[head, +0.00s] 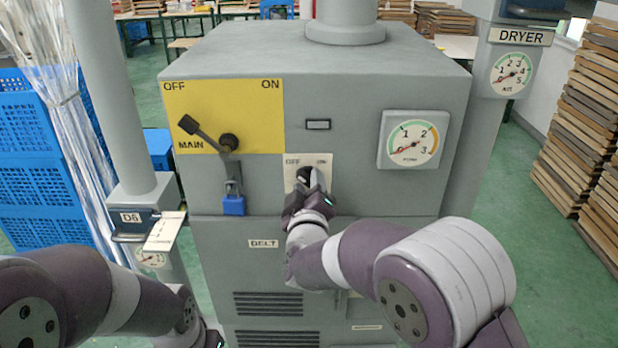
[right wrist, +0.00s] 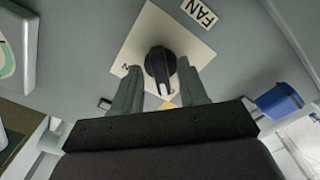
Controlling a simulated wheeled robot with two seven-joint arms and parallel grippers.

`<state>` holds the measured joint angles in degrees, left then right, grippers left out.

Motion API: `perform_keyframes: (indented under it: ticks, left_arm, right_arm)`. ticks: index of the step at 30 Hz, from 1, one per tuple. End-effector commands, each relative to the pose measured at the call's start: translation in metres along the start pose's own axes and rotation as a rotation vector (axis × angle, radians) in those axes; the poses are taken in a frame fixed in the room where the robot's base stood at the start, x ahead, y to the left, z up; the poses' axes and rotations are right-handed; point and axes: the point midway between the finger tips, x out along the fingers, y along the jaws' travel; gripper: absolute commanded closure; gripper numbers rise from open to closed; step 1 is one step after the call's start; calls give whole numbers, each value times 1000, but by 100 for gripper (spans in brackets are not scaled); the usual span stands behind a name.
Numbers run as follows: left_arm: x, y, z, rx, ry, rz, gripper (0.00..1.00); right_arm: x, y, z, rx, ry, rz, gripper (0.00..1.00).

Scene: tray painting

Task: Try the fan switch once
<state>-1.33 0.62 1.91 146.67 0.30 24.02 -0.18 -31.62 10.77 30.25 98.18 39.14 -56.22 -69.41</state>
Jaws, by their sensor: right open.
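The fan switch is a black rotary knob (right wrist: 160,66) on a cream plate (right wrist: 142,32), with a FAN label (right wrist: 199,12) beside it in the right wrist view. In the head view the plate (head: 292,162) is on the grey cabinet front, marked OFF at left and ON at right. My right gripper (right wrist: 161,80) is open at the plate, one finger on each side of the knob. I cannot tell whether the fingers touch it. In the head view the right gripper (head: 310,192) hides much of the knob. My left arm is at lower left; its fingers are out of frame.
Left of the switch, a MAIN lever (head: 205,132) on a yellow panel points towards OFF, with a blue padlock (head: 233,204) below. A D6 post stands at left, a DRYER post at right.

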Motion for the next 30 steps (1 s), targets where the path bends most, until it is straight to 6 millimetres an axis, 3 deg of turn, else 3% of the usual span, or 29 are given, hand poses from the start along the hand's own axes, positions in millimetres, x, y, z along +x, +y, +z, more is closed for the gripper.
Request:
perform_keyframes:
  ticks: [11,15,30]
  left_arm:
    - [-2,0,0,0,0,0,51]
    - [-2,0,0,0,0,0,51]
    - [3,0,0,0,0,0,51]
  right_arm:
    - [9,0,1,0,0,-1,57]
    - [9,0,0,1,0,0,100]
    - [9,0,-1,39,4,2,100]
